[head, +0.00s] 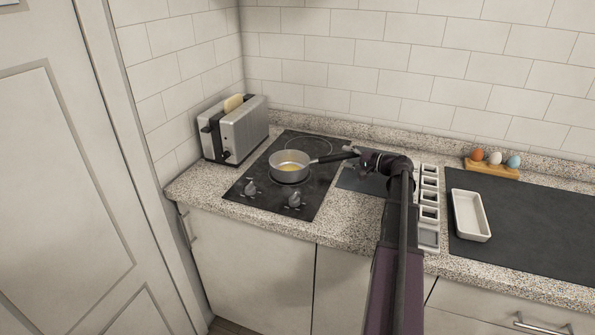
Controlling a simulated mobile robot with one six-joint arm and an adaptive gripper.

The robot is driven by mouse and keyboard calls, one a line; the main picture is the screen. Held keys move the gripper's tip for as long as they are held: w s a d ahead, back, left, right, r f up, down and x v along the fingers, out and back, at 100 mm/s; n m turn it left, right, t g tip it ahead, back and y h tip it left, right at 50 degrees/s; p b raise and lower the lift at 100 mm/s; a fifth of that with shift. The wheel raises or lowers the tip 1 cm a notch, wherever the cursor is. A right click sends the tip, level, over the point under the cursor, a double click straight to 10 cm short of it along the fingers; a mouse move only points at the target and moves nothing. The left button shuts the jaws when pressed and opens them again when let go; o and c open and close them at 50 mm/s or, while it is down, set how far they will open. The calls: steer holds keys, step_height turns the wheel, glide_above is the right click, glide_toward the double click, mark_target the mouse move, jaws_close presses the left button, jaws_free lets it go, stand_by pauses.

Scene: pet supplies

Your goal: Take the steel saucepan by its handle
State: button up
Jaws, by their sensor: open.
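My gripper (353,153) is open at the far end of the handle, with my arm reaching in from the front right. The fingertips are small and dark here, so I cannot tell whether they are around the handle or touching it.
A toaster (241,132) with bread stands left of the cooktop, by the wall. To the right are a row of small square containers (429,198), a white tray (471,216) on a dark mat (540,240), and a wooden egg holder (492,169) with eggs.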

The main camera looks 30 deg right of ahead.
steer(key=shift+w+a, duration=0.2)
steer(key=shift+w, duration=0.1)
stand_by(0.4)
jaws_close()
